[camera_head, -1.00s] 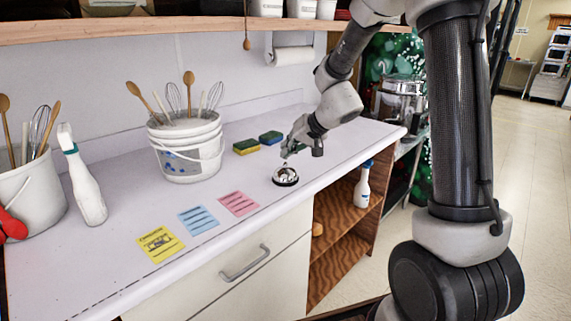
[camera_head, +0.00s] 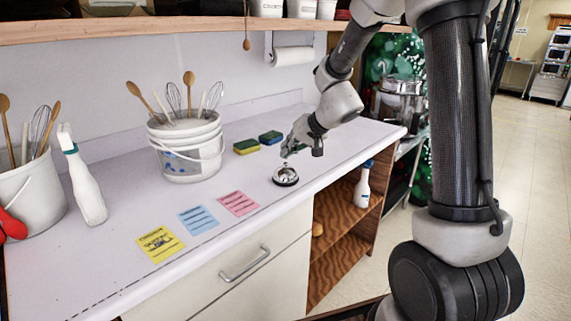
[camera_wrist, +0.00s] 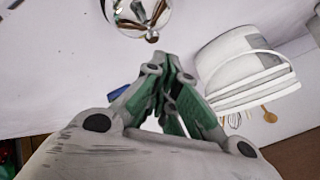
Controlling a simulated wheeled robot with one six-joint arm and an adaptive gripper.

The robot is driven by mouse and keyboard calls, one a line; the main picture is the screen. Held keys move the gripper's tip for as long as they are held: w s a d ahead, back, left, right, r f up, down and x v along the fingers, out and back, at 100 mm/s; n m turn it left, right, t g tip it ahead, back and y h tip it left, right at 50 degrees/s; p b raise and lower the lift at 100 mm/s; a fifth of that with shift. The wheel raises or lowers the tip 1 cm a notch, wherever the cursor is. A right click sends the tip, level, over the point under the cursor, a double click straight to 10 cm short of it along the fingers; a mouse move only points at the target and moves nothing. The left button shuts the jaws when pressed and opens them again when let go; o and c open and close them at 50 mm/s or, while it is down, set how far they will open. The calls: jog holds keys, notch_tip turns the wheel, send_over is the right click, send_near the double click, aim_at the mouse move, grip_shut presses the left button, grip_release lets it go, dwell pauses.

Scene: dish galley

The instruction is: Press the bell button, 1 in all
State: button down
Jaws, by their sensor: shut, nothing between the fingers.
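The call bell (camera_head: 286,177) is a silver dome on a dark base. It sits on the white counter near the front edge. In the wrist view its shiny dome (camera_wrist: 142,14) shows at the top edge, partly cut off by the frame. My gripper (camera_head: 287,154) is just above the bell, pointing down, with a small gap between the fingertips and the bell's top. In the wrist view my gripper's fingers (camera_wrist: 166,62) meet at the tips, shut and empty, below the bell in the picture.
A white bucket of utensils (camera_head: 188,160) and two sponges (camera_head: 247,147) stand behind the bell. Blue, pink and yellow cards (camera_head: 198,219) lie left of it. A white bottle (camera_head: 86,188) stands at far left. The shelf (camera_head: 150,30) overhangs the back.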

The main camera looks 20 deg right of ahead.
jog(key=shift+f, duration=0.15)
jog(key=shift+f, duration=0.3)
jog(key=shift+f, duration=0.5)
dwell(0.8)
jog(key=shift+r, duration=0.95)
jog(key=shift+r, duration=0.1)
notch_tip(320, 180, up, 5)
jog(key=shift+f, duration=0.1)
dwell(0.4)
dwell(0.5)
